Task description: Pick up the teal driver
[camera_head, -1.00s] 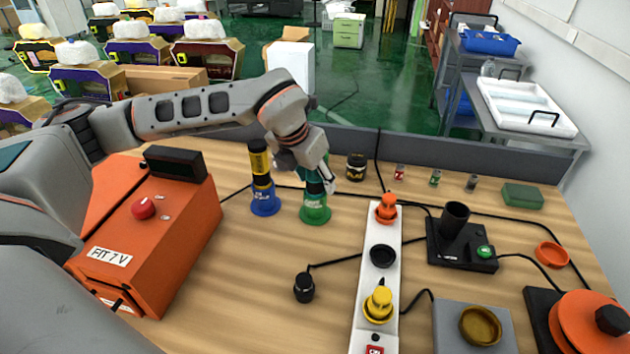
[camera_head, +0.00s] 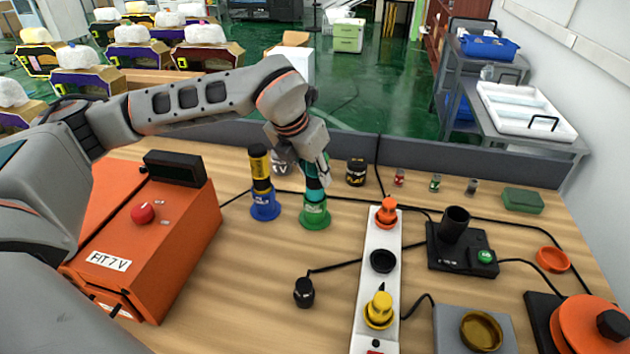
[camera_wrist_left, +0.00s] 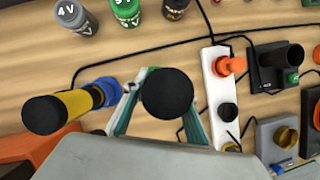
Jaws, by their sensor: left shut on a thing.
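The teal driver (camera_head: 314,191) stands upright in a round green base (camera_head: 315,219) on the wooden table. My left gripper (camera_head: 322,172) comes down over its upper part and is shut on it. In the left wrist view, the driver's round black top (camera_wrist_left: 168,93) sits between the two fingers, which hide most of its body. My right gripper is not in view.
A yellow and black driver (camera_head: 261,172) stands in a blue base (camera_head: 264,206) close on the left. An orange box (camera_head: 170,240) is further left. A white strip (camera_head: 378,270) with an orange and a yellow fitting lies to the right. Bare table lies in front.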

